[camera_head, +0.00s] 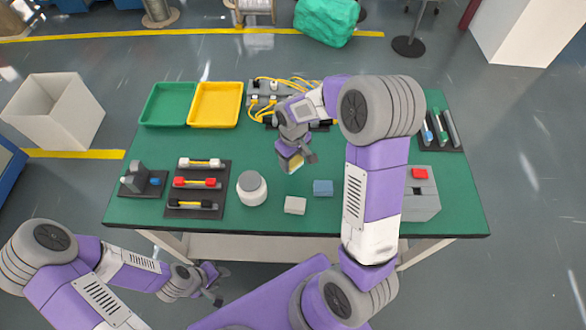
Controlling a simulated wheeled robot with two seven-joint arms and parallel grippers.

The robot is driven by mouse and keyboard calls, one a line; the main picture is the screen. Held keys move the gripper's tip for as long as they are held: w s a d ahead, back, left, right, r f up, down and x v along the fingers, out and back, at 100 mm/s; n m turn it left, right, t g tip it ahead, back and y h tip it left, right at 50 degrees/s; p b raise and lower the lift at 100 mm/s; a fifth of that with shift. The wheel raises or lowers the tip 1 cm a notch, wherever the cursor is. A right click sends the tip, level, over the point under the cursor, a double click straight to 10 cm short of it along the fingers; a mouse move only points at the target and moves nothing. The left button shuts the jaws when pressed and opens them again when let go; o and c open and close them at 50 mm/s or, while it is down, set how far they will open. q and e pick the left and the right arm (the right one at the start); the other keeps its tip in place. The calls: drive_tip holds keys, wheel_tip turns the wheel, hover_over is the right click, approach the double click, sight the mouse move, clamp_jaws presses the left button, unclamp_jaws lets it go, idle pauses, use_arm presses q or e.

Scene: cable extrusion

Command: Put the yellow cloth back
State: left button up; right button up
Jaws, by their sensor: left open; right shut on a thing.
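The yellow cloth (295,164) shows as a small yellow and pale patch at the fingers of my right gripper (296,156). The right gripper is shut on it over the middle of the green table (262,150); its fingers hide part of the cloth. I cannot tell whether the cloth touches the table. My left gripper (213,286) is open and empty, in front of the table's near edge and away from it.
A green tray (167,104) and a yellow tray (215,104) sit at the back left. A grey box with a red top piece (421,192) stands right.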

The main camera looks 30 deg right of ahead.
sight(293, 165)
drive_tip(key=shift+f+b, duration=0.55)
drive_tip(key=shift+f, duration=1.6)
drive_tip(key=shift+f, duration=0.2)
drive_tip(key=o, duration=0.9)
drive_tip(key=shift+o, duration=0.2)
drive_tip(key=shift+r, duration=0.1)
drive_tip(key=shift+r, duration=0.25)
wheel_tip(293, 165, up, 12)
drive_tip(key=p, duration=0.3)
drive_tip(key=shift+f, duration=0.15)
